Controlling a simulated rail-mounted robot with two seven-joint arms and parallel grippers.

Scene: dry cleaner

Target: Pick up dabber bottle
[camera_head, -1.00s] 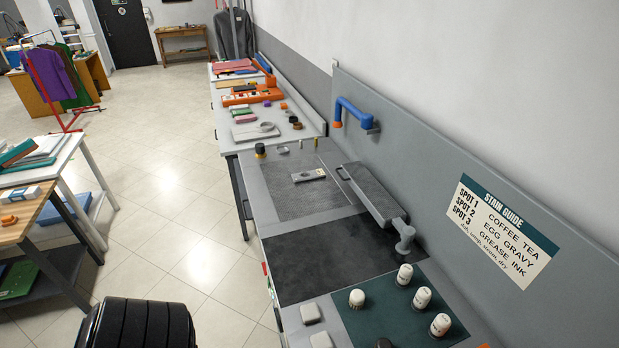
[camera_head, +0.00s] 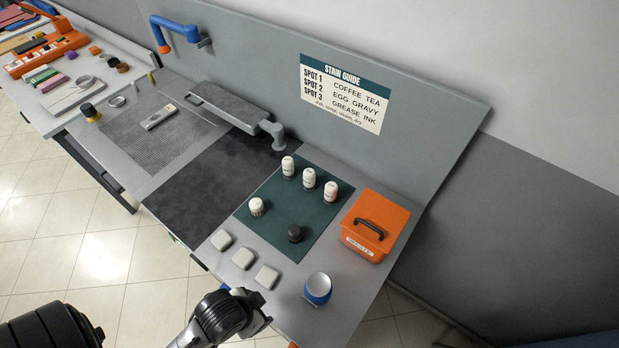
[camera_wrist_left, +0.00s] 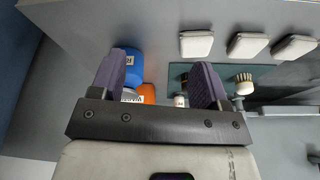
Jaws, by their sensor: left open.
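Three white labelled bottles stand upright on the dark green mat (camera_head: 275,222), the nearest-right one being a white bottle (camera_head: 330,191), with others (camera_head: 309,178) and (camera_head: 288,166) to its left. I cannot tell which is the dabber bottle. My left gripper (camera_head: 258,312) is at the counter's front edge, below the grey pads and apart from the bottles. In the left wrist view the left gripper (camera_wrist_left: 160,85) is open and empty; part of a white bottle (camera_wrist_left: 180,101) shows between its fingers, farther off. My right gripper is not in view.
A white brush (camera_head: 257,206) and dark brush (camera_head: 295,233) stand on the mat. Grey pads (camera_head: 243,258) lie in front. A blue cup (camera_head: 318,289) and orange handled box (camera_head: 375,225) stand to the right. The dark panel (camera_head: 205,185) is clear.

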